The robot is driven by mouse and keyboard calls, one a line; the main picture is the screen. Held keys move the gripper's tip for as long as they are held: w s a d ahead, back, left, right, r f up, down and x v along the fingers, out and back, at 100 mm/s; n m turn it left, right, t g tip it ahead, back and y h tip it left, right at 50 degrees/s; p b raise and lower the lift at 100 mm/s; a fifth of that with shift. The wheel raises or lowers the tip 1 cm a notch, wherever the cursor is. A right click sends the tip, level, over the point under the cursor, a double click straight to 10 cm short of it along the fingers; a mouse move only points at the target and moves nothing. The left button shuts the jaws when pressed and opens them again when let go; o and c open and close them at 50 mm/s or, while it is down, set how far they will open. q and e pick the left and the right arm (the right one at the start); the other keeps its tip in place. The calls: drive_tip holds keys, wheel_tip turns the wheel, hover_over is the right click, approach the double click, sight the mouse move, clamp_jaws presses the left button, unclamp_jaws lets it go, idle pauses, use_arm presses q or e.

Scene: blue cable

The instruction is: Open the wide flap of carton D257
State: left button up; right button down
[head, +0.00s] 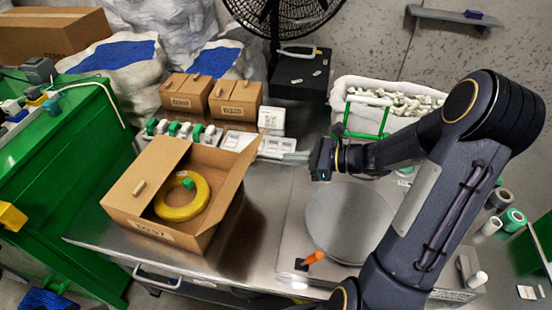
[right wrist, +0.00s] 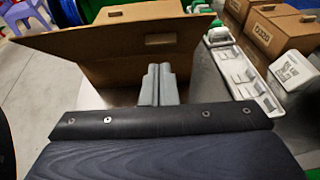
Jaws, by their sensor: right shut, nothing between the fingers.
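Carton D257 (head: 152,232) is an open brown box on the metal table, its label on the front. One flap (head: 150,172) with a small tab covers its left part. The other flap (head: 236,178) stands up at the right, leaning outward. A yellow ring (head: 182,208) with a green piece lies inside. My right gripper (head: 290,157) is shut and empty, right of the standing flap's far end. In the right wrist view the closed fingers (right wrist: 158,84) point at brown cardboard of the carton (right wrist: 110,50); I cannot tell whether they touch. My left gripper is out of view.
Two smaller closed cartons (head: 187,92) (head: 235,99) stand behind, with a row of white and green parts (head: 180,130) before them. A round grey plate (head: 349,222) lies to the right. A white bin (head: 385,100) stands at the back right.

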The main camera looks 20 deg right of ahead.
drive_tip(key=v, duration=0.4)
